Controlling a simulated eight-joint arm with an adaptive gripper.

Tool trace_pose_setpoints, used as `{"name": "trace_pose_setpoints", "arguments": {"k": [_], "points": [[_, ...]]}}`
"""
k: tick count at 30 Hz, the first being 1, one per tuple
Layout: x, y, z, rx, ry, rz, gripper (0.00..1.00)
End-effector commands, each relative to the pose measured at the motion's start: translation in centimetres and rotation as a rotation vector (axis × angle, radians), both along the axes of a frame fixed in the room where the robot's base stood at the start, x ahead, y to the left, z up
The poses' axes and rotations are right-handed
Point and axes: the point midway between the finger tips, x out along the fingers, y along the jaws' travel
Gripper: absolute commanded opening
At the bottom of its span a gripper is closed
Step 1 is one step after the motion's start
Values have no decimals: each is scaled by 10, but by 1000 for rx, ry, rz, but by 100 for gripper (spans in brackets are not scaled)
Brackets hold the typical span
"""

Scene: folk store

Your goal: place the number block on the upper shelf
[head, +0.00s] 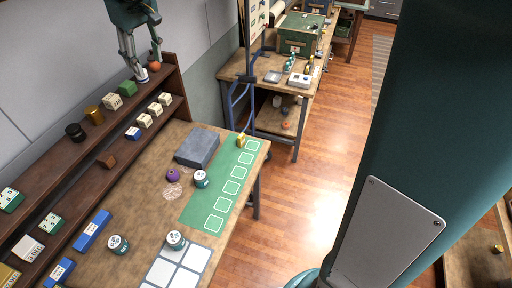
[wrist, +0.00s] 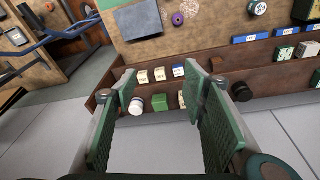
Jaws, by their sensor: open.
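My gripper (head: 143,66) is open and empty, at the far end of the brown wooden rack. In the wrist view my gripper's fingers (wrist: 160,76) stand wide apart, pointing toward the rack. The upper shelf (head: 45,153) holds a row of items. Small cream blocks with dark marks (head: 155,109) sit on the lower shelf; two show in the wrist view (wrist: 160,74) beside a blue-and-white block (wrist: 178,70). Their marks are too small to read, so I cannot tell which is the number block.
The upper shelf also holds a green block (wrist: 159,102), a white jar (wrist: 136,106), a brass cylinder (head: 94,114) and a black round piece (head: 74,132). The workbench (head: 145,190) beside the rack carries a grey slab (head: 197,148), a purple ring (head: 172,175) and a green mat (head: 198,207).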

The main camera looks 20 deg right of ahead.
Motion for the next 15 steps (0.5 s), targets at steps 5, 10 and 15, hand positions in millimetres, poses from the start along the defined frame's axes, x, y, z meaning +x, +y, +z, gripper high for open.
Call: {"name": "trace_pose_setpoints", "arguments": {"k": [5,10,15], "points": [[-32,-29,1,14,-35,-49,43],[-63,-54,-1,29,-70,-95,43],[-94,-76,-6,43,-105,-140,43]]}}
